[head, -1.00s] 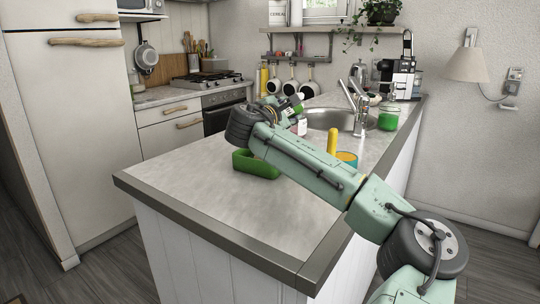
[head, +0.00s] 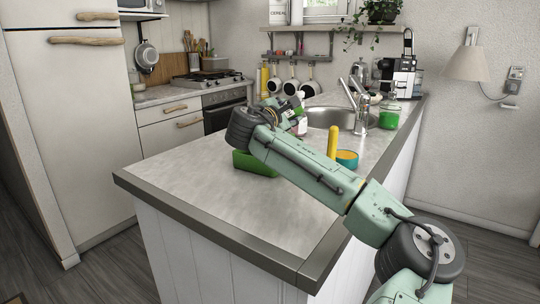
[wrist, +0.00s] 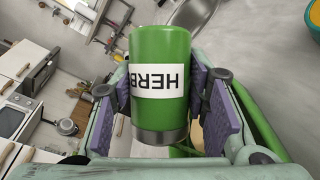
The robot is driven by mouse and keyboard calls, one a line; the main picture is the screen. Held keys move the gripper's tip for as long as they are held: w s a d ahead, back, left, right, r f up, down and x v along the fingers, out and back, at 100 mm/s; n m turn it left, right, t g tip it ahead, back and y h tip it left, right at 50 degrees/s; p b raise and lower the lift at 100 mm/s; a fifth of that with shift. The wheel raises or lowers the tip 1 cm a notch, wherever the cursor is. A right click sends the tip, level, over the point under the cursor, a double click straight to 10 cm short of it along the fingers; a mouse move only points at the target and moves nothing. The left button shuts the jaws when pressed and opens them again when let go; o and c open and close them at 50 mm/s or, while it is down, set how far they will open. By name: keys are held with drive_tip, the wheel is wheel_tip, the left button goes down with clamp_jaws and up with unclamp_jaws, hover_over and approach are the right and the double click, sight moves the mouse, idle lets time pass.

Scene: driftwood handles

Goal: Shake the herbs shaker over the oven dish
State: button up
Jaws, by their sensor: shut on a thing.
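My gripper (wrist: 160,95) is shut on the herbs shaker (wrist: 160,60), a green cylinder with a white label and a grey metal end. The purple finger pads press its sides. In the wrist view the label lettering is upside down and the metal end points to the bottom of the picture. The oven dish (head: 252,163) is green and stands on the counter below my wrist, partly hidden by my arm. Its green rim also shows at the right of the wrist view (wrist: 258,125). In the head view my gripper is mostly hidden behind my wrist.
The near counter (head: 215,205) is clear.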

drive_tip(key=shift+r, duration=0.55)
drive_tip(key=shift+f, duration=0.2)
drive_tip(key=shift+f+b, duration=0.3)
drive_tip(key=shift+f, duration=0.35)
